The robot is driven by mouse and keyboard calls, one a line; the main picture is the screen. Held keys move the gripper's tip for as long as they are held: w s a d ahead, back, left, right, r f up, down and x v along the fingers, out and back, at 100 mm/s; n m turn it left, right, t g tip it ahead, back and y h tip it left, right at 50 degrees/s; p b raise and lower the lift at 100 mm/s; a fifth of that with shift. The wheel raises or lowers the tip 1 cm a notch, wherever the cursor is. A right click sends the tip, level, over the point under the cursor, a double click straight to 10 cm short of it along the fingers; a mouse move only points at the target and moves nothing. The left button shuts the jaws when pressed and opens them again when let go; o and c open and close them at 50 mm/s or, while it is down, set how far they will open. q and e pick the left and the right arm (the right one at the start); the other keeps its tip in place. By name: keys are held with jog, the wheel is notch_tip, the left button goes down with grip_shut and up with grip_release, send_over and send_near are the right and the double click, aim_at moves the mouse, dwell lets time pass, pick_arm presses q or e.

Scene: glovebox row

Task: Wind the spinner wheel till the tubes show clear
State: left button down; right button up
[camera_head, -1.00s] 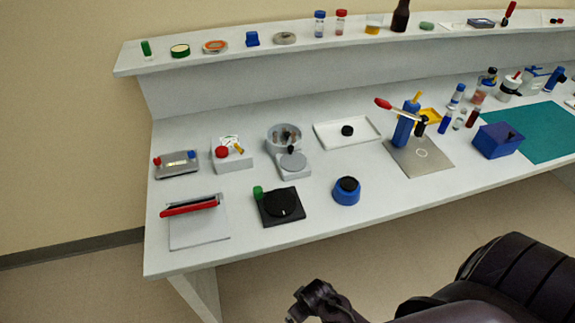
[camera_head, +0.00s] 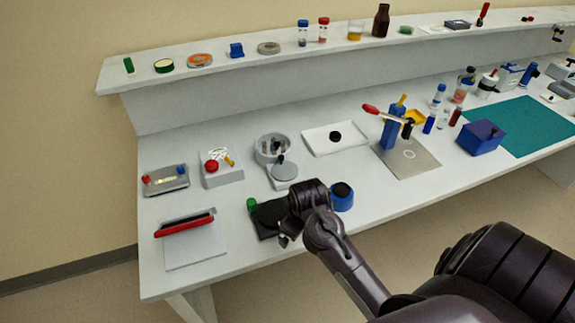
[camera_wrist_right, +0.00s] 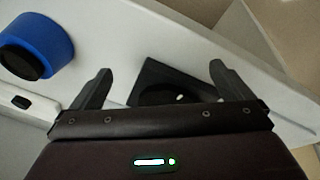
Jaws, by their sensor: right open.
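The spinner is a grey round bowl (camera_head: 272,149) with small dark tubes inside, standing on the bench in the head view. Its flat grey wheel (camera_head: 284,174) with a dark knob lies just in front of the bowl. I cannot make out how clear the tubes are. My right gripper (camera_head: 285,236) is over the black box with a dark disc, in front of the wheel and apart from it. In the right wrist view the right gripper (camera_wrist_right: 160,68) is open and empty, with the black box (camera_wrist_right: 170,85) showing beyond its fingers. My left gripper is not in view.
A blue round pot (camera_head: 342,197) is close to the right of my gripper. A white box with a red knob (camera_head: 220,168) stands left of the spinner, a white tray (camera_head: 318,148) right of it. A pad with a red bar (camera_head: 195,245) lies front left.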

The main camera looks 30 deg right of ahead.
jog(key=w+d+r, duration=0.4)
jog(key=w+d, duration=0.4)
jog(key=n+y, duration=0.3)
send_near(285, 170)
jog(key=shift+s+d+f+t, duration=0.35)
jog(key=shift+s+d, duration=0.1)
jog(key=shift+s, duration=0.25)
jog(key=shift+w+a+r+y, duration=0.2)
jog(key=shift+w+r+y, duration=0.05)
jog(key=shift+w+y, duration=0.15)
jog(key=shift+w+f, duration=0.15)
jog(key=shift+f, duration=0.2)
jog(key=b+x, duration=0.1)
jog(key=x, duration=0.5)
jog(key=shift+w+a+f, duration=0.1)
jog(key=shift+w+f, duration=0.05)
jog(key=shift+f, duration=0.25)
jog(key=shift+c, duration=0.5)
jog(key=c, duration=0.9)
